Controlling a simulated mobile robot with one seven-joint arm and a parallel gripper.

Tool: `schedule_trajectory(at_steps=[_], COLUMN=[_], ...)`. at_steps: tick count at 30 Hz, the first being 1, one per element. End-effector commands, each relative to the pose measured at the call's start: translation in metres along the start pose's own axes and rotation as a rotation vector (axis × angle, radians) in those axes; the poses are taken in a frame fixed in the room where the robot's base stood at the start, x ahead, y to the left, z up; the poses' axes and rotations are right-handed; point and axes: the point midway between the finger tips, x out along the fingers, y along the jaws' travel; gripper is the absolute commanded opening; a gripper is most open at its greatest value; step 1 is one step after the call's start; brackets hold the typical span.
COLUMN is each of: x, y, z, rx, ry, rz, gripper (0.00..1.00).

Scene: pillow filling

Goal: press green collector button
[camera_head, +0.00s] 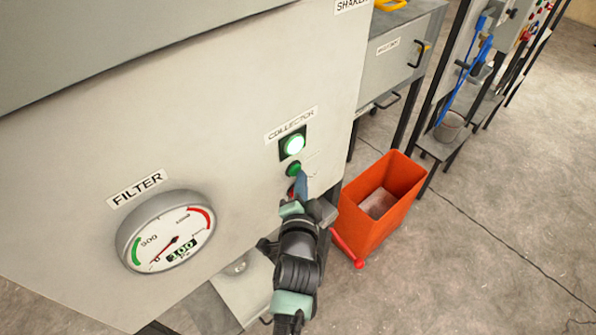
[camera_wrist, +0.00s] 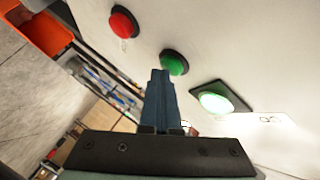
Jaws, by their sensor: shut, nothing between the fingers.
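The green collector button (camera_head: 293,169) is on the pale panel below the COLLECTOR label (camera_head: 291,123). Above it a square-framed indicator (camera_head: 293,144) glows green-white. A red button (camera_head: 291,190) is below it, partly hidden by my gripper. My gripper (camera_head: 301,178) is shut and empty, with its blue fingertips just in front of the panel by the green button. In the wrist view the green button (camera_wrist: 174,62) is just beyond the fingertips (camera_wrist: 160,75), the red button (camera_wrist: 124,22) is to the left and the lit indicator (camera_wrist: 217,102) to the right. Whether the tips touch the green button I cannot tell.
A round FILTER gauge (camera_head: 167,234) sticks out from the panel to the left. An orange bin (camera_head: 384,203) stands on the floor right of my arm, with a red handle beside it. Metal-framed stations stand along the right. The concrete floor at lower right is clear.

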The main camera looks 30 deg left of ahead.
Motion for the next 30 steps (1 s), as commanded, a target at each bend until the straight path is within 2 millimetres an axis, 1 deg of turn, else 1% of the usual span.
schedule_trajectory(at_steps=[4,9,17,20,30], x=[-0.005,-0.011,-0.011,-0.013,-0.036], y=[0.007,0.009,0.008,0.011,0.030], z=[-0.002,-0.006,-0.007,-0.009,-0.025], rx=[0.001,0.000,0.000,0.002,0.002], ry=[0.000,-0.001,-0.001,0.001,0.002], rz=[0.001,0.000,0.000,0.001,0.002], gripper=[0.00,0.00,0.00,0.00,0.00])
